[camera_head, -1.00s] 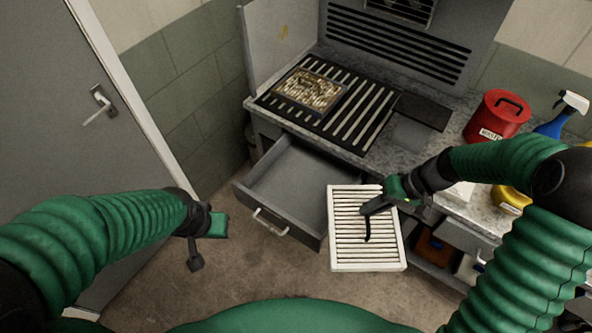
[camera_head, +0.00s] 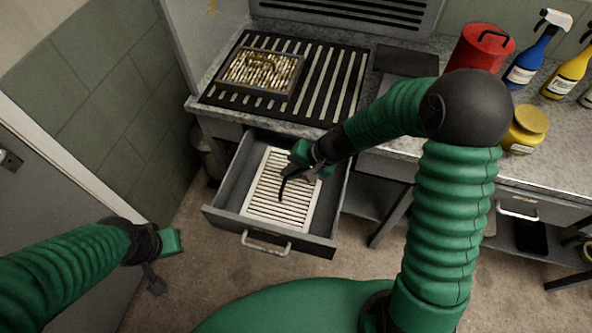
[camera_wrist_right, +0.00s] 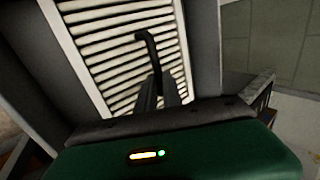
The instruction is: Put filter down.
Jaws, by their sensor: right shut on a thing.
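The filter (camera_head: 264,205) is a white rectangular frame with slats. It lies inside, or just above, the open grey drawer (camera_head: 228,219); I cannot tell whether it touches the drawer's bottom. My right gripper (camera_head: 284,184) is over the filter's upper right part and shut on it. In the right wrist view, the filter (camera_wrist_right: 112,50) fills the upper middle, with the dark fingers (camera_wrist_right: 158,75) against its slats. My left gripper (camera_head: 160,262) hangs at the lower left, away from the drawer; its finger gap is unclear.
Above the drawer, a counter holds a slatted grill (camera_head: 330,85) with a tray of brass-coloured pieces (camera_head: 262,70). A red canister (camera_head: 478,50), spray bottles (camera_head: 528,60) and a yellow jar (camera_head: 524,130) stand at the right. A door (camera_head: 60,215) is at the left.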

